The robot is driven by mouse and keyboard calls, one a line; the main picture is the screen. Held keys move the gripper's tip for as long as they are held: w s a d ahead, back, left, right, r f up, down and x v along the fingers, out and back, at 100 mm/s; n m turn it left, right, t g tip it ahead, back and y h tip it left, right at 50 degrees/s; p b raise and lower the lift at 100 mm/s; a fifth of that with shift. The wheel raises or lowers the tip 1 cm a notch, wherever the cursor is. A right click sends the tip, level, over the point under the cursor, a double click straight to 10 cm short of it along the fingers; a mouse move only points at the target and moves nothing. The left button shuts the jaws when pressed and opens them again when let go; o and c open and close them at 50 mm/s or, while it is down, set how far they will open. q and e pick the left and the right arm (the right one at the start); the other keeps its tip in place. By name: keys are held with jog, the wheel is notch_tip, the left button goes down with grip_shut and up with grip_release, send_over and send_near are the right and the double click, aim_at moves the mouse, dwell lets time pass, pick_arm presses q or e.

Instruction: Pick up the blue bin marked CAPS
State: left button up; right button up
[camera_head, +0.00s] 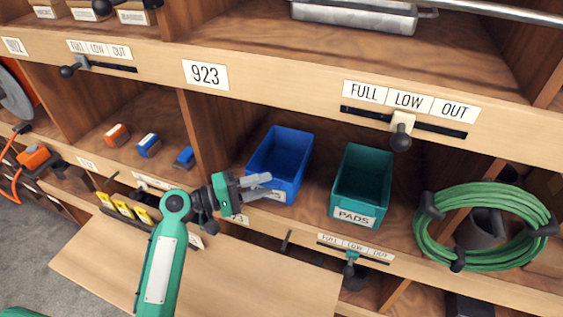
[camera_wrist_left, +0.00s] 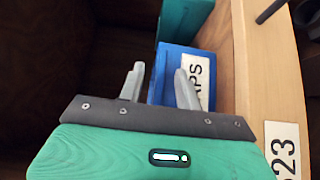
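The blue bin (camera_head: 283,147) stands upright on the shelf board in the head view, its front partly covered by my left gripper. In the left wrist view the blue bin (camera_wrist_left: 172,56) lies past the fingertips, and its white label shows the letters "APS", the rest hidden by a finger. My left gripper (camera_head: 268,186) is open in front of the bin's lower front. In the left wrist view the two fingers (camera_wrist_left: 158,75) are apart, with part of the bin showing between them. I cannot tell whether they touch it. My right gripper is not in view.
A green bin marked PADS (camera_head: 362,187) stands to the right of the blue bin. A coiled green hose (camera_head: 430,237) hangs farther right. A wooden divider (camera_head: 205,135) stands to the left. A shelf rail with sliders (camera_head: 404,122) runs above. A wooden board (camera_head: 235,275) extends below.

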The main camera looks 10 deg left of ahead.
pick_arm(q)
grip_shut()
dwell(0.3)
